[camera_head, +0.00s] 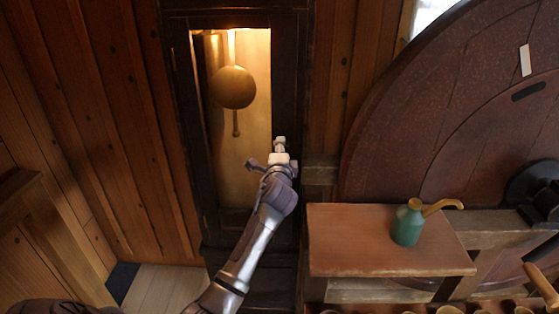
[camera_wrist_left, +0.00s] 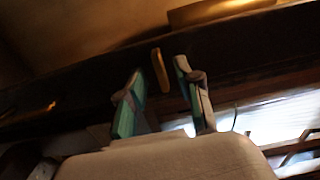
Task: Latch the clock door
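The tall dark clock case (camera_head: 186,120) stands against the wood wall. Its lit opening shows a round brass pendulum (camera_head: 233,88). The door's dark frame (camera_head: 286,75) runs around this opening; I cannot tell whether the door is fully shut. My left gripper (camera_head: 280,145) is at the right side of the door frame, and its arm covers the lower part. In the left wrist view the gripper (camera_wrist_left: 158,95) is open, its two fingers apart. A small brass latch piece (camera_wrist_left: 160,70) stands between and just beyond the fingertips, with no visible contact. My right gripper is not in view.
A wooden bench (camera_head: 385,262) stands right of the clock, with a green oil can (camera_head: 407,226) on it. A large dark-red wheel (camera_head: 430,130) rises behind it. Several turned pieces sit low at the right. Pale floor (camera_head: 165,288) is clear at the lower left.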

